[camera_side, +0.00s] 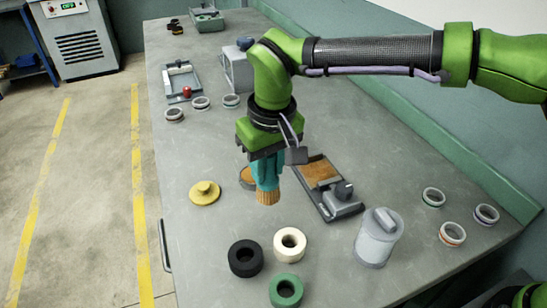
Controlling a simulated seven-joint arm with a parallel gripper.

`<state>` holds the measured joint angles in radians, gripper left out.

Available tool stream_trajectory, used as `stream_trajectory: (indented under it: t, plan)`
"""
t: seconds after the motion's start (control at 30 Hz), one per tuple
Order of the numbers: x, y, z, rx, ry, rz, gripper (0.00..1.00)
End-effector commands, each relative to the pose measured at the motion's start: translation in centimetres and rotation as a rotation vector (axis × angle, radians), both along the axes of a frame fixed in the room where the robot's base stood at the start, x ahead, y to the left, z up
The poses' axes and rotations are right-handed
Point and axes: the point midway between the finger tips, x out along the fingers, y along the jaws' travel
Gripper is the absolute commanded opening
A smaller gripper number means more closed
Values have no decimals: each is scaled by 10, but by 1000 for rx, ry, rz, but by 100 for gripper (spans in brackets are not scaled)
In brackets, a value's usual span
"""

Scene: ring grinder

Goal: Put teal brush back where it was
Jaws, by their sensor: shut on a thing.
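The teal brush (267,170) hangs upright below my gripper (268,152), which is shut on its upper part. Its tan bristles (268,197) point down and appear to be above the grey table. The fingertips are partly hidden by the brush and the gripper body. A round tan-topped piece (247,175) shows just behind and left of the brush, partly hidden by it. I cannot tell which spot the brush came from.
A grey tray with an orange-brown pad (318,172) is right of the brush. A yellow lidded disc (205,192) is left. Black (245,258), cream (289,245) and green (286,291) rings lie in front. A grey canister (378,238) stands at right, near several small rings.

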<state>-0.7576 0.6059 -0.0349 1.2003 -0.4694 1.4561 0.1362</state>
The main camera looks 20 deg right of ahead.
Motion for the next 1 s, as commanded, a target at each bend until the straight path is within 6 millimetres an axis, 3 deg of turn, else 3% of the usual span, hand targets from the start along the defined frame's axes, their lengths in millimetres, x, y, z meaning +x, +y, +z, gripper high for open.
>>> stream_trajectory:
  t: [0.33, 0.77, 0.8, 0.93, 1.0]
  plan:
    - [0, 0, -42, 1, 2, 0, 0]
    - [0, 0, -49, 2, -1, 1, 0]
    - [0, 0, -49, 2, -1, 1, 32]
    - [0, 0, -49, 2, -1, 1, 52]
    - [0, 0, -49, 2, -1, 1, 54]
